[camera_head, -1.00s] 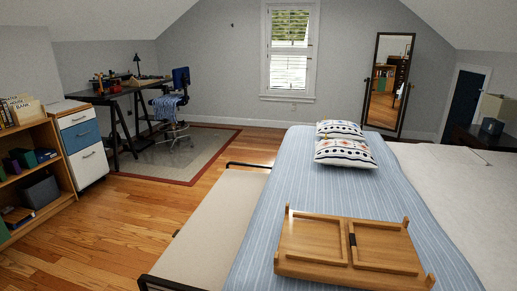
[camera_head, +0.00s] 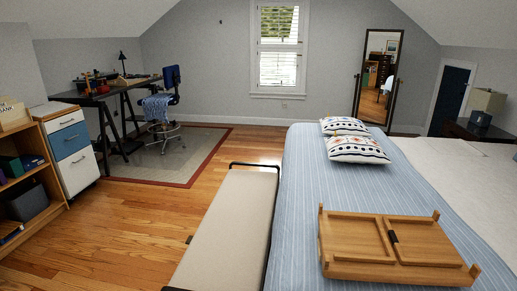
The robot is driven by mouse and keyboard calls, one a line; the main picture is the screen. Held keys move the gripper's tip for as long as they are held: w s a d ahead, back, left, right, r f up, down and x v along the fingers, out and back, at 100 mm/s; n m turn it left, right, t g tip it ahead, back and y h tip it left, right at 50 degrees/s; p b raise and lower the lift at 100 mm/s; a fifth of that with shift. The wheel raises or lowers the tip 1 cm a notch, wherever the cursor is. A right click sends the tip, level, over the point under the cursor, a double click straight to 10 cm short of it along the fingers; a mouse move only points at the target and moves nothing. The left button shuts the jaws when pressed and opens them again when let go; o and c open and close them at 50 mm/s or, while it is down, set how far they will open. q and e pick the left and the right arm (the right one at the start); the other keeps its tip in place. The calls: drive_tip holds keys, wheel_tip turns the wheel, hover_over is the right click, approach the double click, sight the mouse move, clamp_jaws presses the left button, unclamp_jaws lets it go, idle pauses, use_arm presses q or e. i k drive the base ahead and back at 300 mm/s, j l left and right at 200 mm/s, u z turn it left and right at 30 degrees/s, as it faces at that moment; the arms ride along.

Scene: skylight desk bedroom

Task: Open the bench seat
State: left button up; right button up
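The bench (camera_head: 226,225) has a long cream padded seat and a dark metal frame. It stands along the left side of the bed in the head view. Its seat looks flat and closed, with a small dark piece (camera_head: 188,239) at its left edge. Its near end is cut off by the bottom of the picture. Neither of my grippers is in view.
The bed (camera_head: 310,190) with a blue striped cover adjoins the bench on the right. A wooden tray (camera_head: 355,238) and patterned pillows (camera_head: 356,149) lie on it. Open wood floor (camera_head: 120,225) lies left of the bench. A drawer cabinet (camera_head: 71,150) and bookshelf (camera_head: 55,187) stand farther left.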

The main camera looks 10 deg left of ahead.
sight(227, 251)
drive_tip(key=j+z, duration=0.1)
drive_tip(key=j, duration=0.65)
drive_tip(key=j+z, duration=0.15)
drive_tip(key=j, duration=0.6)
drive_tip(key=j+z, duration=0.1)
drive_tip(key=j, duration=0.6)
drive_tip(key=k+j+z, duration=0.15)
drive_tip(key=j, duration=0.6)
drive_tip(key=j+z, duration=0.1)
drive_tip(key=j, duration=0.9)
drive_tip(key=j+z, duration=0.1)
drive_tip(key=j, duration=0.35)
drive_tip(key=i+j+z, duration=0.1)
drive_tip(key=i+z, duration=0.15)
drive_tip(key=i+j+z, duration=0.3)
drive_tip(key=i, duration=0.15)
drive_tip(key=l, duration=0.1)
